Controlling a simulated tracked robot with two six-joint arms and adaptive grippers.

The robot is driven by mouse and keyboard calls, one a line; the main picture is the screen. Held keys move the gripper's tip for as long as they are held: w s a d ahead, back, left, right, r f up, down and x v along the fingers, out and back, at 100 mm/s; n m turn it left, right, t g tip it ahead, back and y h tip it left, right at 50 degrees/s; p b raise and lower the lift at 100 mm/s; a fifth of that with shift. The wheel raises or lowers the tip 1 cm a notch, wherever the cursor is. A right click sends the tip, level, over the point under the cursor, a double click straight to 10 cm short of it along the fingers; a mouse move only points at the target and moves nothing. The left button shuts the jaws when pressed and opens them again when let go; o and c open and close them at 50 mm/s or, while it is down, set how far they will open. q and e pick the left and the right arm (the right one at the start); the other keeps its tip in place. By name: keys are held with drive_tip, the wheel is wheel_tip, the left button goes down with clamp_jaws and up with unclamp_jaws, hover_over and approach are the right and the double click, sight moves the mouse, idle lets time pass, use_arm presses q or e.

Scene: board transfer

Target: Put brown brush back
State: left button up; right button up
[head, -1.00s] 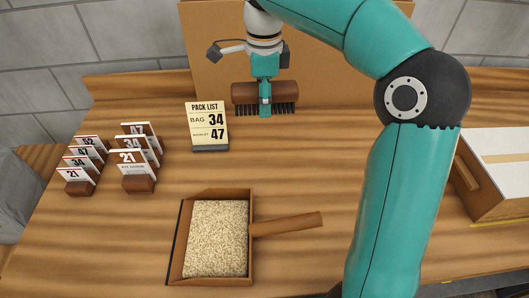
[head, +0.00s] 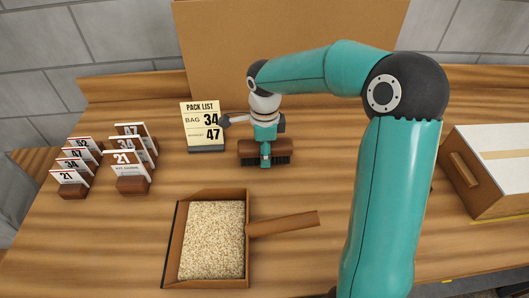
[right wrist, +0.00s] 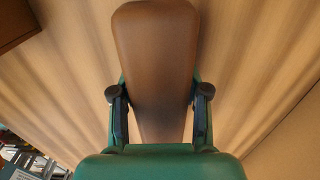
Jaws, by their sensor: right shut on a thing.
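The brown brush (head: 280,147) has a brown wooden back and dark bristles pointing down. My right gripper (head: 266,158) is shut on it, just right of the pack list sign. The bristles are at or just above the table; I cannot tell if they touch. In the right wrist view the brush's brown back (right wrist: 156,60) lies between the two fingers of the gripper (right wrist: 160,108). My left gripper is not in view.
A wooden dustpan (head: 247,262) full of pale grains lies in front, its handle pointing right. The pack list sign (head: 203,128) stands left of the brush. Numbered cards in holders (head: 132,186) stand at left. A box (head: 490,200) is at right. A brown panel (head: 290,40) rises behind.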

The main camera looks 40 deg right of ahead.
drive_tip(key=shift+f, duration=0.25)
drive_tip(key=shift+f, duration=0.2)
drive_tip(key=o, duration=1.1)
drive_tip(key=shift+r, duration=0.1)
wheel_tip(320, 180, up, 12)
drive_tip(key=shift+r+p, duration=0.1)
drive_tip(key=shift+p, duration=0.2)
